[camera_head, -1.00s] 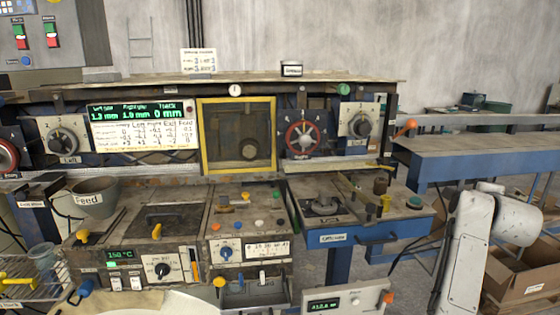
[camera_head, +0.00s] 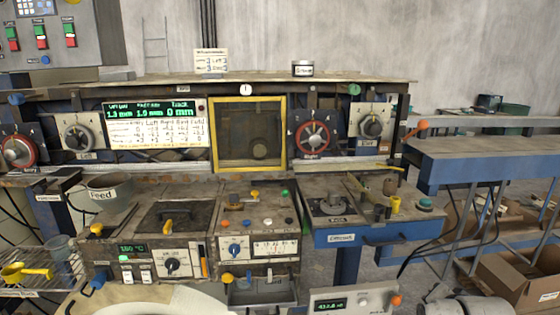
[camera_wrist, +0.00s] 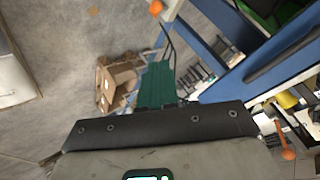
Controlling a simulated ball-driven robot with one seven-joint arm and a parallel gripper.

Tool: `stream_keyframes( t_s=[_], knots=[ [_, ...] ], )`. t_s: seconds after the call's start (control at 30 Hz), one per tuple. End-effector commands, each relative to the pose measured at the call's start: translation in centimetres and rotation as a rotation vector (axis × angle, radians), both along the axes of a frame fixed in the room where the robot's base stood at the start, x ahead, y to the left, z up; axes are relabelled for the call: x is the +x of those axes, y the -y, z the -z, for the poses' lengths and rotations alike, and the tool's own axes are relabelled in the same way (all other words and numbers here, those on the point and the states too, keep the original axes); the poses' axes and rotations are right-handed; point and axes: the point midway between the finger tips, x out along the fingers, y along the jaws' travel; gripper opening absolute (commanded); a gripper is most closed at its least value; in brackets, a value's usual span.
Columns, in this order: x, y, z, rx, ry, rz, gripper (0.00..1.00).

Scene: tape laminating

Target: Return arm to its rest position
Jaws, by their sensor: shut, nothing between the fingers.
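My gripper (camera_wrist: 157,68) shows in the wrist view as green fingers close together beyond a dark bar with screws. It is shut and empty, above the floor and apart from the things around it. In the head view only a pale part of my arm shows at the bottom right edge, and my gripper is out of that picture. The laminating machine's yellow-framed window (camera_head: 248,135) stands in the middle of the head view.
A blue bench (camera_head: 490,165) stands at the right, with an open cardboard box (camera_head: 520,280) on the floor below it. A box also shows in the wrist view (camera_wrist: 120,80). A small display unit (camera_head: 352,301) is near my arm, with an orange knob (camera_head: 422,125) farther back.

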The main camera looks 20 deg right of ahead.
Motion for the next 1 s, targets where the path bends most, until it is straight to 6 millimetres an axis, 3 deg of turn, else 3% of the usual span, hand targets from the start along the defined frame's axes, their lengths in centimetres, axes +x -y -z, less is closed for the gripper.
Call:
stream_keyframes(
  t_s=[0.03,0.2,0.33,0.5,0.6,0.7,1.0],
  knots=[
    [-1.7,-2.4,2.3,-0.021,-0.09,-0.085,0.0],
    [-8.2,-9.9,8.4,-0.084,-0.373,-0.412,0.0],
    [-14.2,-15.2,11.9,-0.111,-0.563,-0.68,0.0],
    [-21.4,-20.1,14.1,-0.116,-0.736,-0.975,0.0],
    [-24.0,-21.7,14.6,-0.114,-0.789,-1.086,0.0],
    [-25.4,-22.4,14.7,-0.112,-0.815,-1.144,0.0],
    [-25.7,-22.6,14.8,-0.112,-0.821,-1.158,0.0]
  ],
)
